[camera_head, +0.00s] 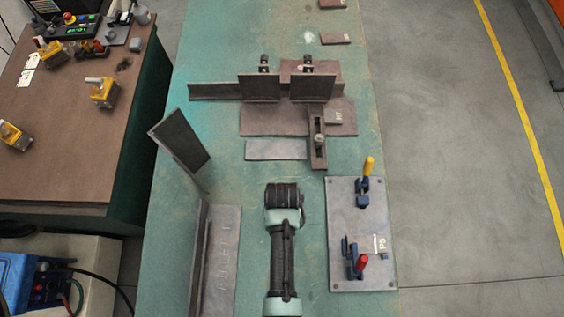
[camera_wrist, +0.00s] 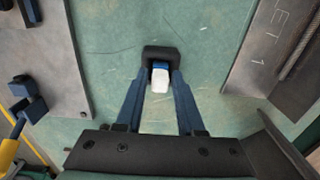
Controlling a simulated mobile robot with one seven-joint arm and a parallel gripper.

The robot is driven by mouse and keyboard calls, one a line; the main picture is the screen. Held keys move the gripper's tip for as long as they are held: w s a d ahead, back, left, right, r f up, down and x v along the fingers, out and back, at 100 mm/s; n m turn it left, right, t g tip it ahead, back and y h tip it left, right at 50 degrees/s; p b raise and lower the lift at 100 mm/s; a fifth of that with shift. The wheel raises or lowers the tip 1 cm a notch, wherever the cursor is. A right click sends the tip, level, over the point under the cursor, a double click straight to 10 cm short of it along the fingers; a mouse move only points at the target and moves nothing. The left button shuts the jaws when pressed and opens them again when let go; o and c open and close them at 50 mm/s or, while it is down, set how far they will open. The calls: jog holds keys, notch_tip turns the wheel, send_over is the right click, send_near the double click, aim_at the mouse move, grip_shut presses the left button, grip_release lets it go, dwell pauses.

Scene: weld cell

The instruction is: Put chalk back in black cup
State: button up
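My gripper's blue fingers (camera_wrist: 160,80) show in the wrist view, drawn close together with black tips over the green bench. A short white piece with a blue end (camera_wrist: 160,88) sits between them and appears gripped; it looks like chalk. The head view shows my wrist from above, and the fingers are hidden beneath it. A thin white mark or stick (camera_head: 376,244) lies on the clamp plate beside the writing "P5"; I cannot tell which it is. I cannot make out a black cup in either view.
The clamp plate (camera_head: 343,265) with yellow- and red-handled clamps is right of my wrist. A marked steel angle (camera_head: 222,255) and an upright plate (camera_head: 180,143) are left. Fixtures (camera_head: 298,115) stand farther back. A brown table (camera_head: 60,160) holds yellow blocks. Bare bench (camera_head: 205,60) is at the back.

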jog(key=shift+o, duration=1.4)
notch_tip(320, 180, up, 13)
